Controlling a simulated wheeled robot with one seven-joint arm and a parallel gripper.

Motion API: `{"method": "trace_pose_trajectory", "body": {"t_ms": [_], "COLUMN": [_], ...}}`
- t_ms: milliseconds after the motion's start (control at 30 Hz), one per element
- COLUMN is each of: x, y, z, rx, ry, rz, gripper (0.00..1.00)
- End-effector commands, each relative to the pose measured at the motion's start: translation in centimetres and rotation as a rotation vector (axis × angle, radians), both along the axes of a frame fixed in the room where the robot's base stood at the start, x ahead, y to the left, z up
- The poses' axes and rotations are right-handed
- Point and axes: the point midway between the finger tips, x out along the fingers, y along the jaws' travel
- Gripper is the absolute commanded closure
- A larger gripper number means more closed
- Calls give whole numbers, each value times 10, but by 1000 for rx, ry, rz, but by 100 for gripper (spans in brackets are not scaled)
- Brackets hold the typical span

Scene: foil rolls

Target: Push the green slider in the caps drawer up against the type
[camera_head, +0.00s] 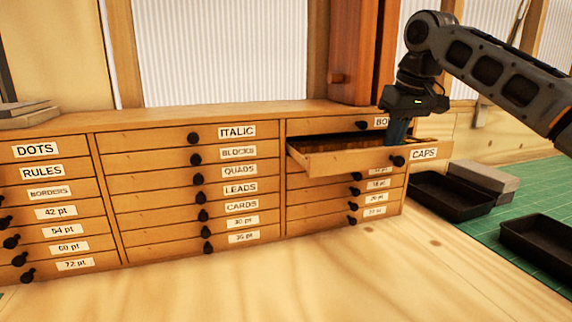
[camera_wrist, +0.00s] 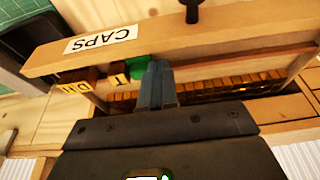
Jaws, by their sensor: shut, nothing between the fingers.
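The caps drawer (camera_head: 350,160) is pulled out of the right column of the cabinet, with its CAPS label facing front. In the wrist view the drawer front (camera_wrist: 180,45) runs across the top. The green slider (camera_wrist: 138,68) is inside the drawer near the front, just left of my fingers and partly hidden. Type (camera_wrist: 215,88) stands in a row along the drawer, to the right of and behind my fingers. My gripper (camera_head: 396,132) points down into the drawer. Its fingers (camera_wrist: 157,85) are shut and empty, close beside the slider; I cannot tell if they touch.
Yellow-marked blocks (camera_wrist: 76,87) sit left of the slider in the drawer. Other labelled drawers (camera_head: 190,185) are shut. Dark trays (camera_head: 452,195) and grey slabs (camera_head: 485,178) lie on a green mat (camera_head: 500,245) at the right. The bench in front is clear.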

Motion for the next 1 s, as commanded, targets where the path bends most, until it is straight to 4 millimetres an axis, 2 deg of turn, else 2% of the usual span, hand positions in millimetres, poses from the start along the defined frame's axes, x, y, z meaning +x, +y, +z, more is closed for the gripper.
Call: {"method": "trace_pose_trajectory", "body": {"t_ms": [1000], "x": [7], "y": [-23], "z": [1], "rx": [0], "ry": [0], "rz": [-2], "gripper": [100]}}
